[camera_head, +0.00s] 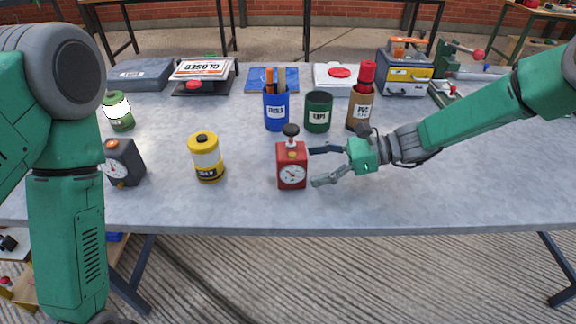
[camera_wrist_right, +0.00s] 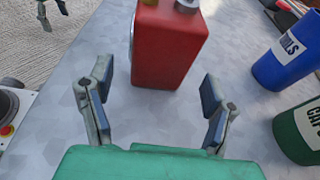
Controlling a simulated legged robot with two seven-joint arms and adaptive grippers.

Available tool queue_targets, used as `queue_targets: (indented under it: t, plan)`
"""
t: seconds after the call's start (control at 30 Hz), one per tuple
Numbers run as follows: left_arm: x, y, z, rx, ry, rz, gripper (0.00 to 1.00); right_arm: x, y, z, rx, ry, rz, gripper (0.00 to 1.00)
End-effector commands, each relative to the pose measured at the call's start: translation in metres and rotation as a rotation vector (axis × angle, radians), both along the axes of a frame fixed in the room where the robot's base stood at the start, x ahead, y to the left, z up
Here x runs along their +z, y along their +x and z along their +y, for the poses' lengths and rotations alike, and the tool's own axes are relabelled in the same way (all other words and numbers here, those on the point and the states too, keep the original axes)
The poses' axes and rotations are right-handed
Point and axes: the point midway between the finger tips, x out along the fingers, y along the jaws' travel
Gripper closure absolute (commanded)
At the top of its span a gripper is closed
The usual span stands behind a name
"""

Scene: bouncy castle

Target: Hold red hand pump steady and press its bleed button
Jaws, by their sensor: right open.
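The red hand pump (camera_head: 291,168) stands upright on the grey table near its front edge, with a white dial on its front and a dark knob on top. My right gripper (camera_head: 318,166) is open and empty just right of the pump. In the right wrist view the pump (camera_wrist_right: 168,45) stands ahead of the spread fingers (camera_wrist_right: 157,92), its top cut off by the frame.
A yellow canister (camera_head: 206,160) and a black gauge box (camera_head: 123,163) stand left of the pump. Behind it are a blue cup (camera_head: 277,112), a green cup (camera_head: 318,112) and a brown cup (camera_head: 358,110). The table right of my right gripper is clear.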

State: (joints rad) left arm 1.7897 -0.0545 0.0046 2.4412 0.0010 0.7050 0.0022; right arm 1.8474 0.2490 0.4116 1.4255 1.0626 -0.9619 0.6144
Motion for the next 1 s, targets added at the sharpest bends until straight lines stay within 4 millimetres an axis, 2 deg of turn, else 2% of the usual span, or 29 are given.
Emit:
queue_targets:
  t: [0.2,0.4,0.8,0.9,1.0]
  plan:
    - [-0.012,0.0,0.0,0.0,0.0,0.0,0.21,-0.011,0.0,0.028,0.0,0.001,0.0,0.26]
    - [-0.016,0.0,0.0,0.0,0.0,0.0,0.21,-0.015,-0.001,0.045,0.001,0.0,0.001,0.26]
    - [-0.017,0.0,0.0,0.0,0.0,0.0,0.21,-0.016,0.0,0.049,0.001,0.0,0.001,0.26]
    - [-0.017,0.0,0.0,0.0,0.0,0.0,0.21,-0.016,0.0,0.049,0.001,0.0,0.001,0.6]
    - [-0.017,0.0,0.0,0.0,0.0,0.0,0.21,-0.016,0.0,0.049,0.001,0.0,0.001,0.62]
